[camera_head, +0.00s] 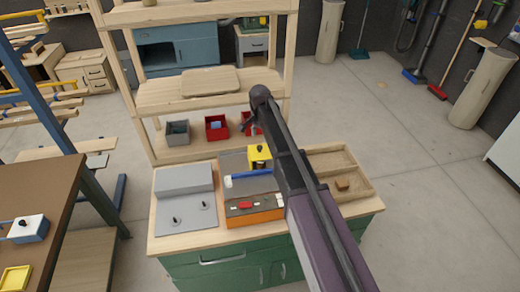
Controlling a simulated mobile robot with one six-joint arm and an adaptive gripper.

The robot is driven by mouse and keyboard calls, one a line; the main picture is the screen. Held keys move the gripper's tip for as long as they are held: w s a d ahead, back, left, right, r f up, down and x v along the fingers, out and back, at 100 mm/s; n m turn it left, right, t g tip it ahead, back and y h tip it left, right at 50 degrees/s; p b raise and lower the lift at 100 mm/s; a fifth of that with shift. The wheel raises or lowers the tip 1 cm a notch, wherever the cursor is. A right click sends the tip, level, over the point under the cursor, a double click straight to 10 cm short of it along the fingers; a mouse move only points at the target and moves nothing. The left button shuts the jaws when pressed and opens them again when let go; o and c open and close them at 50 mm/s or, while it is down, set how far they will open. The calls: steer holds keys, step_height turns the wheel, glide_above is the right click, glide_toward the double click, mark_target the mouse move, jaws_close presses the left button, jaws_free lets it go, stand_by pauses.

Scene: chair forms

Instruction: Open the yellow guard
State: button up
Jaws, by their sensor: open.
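The yellow guard (262,163) is a small yellow piece with a dark knob on it, on a grey and orange machine (262,217) on the bench. A blue bar (252,174) lies in front of it. My dark arm crosses the view from the lower right and hides the machine's right side.
A grey box with a panel (183,178) stands left of the machine. A wooden tray (320,162) holding a brown block is on the right. A grey bin (177,133) and red bins (216,127) sit behind, below a wooden shelf (155,100).

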mark_target(260, 147)
steer(key=shift+f+b, duration=2.3)
steer(key=shift+f, duration=0.3)
jaws_close()
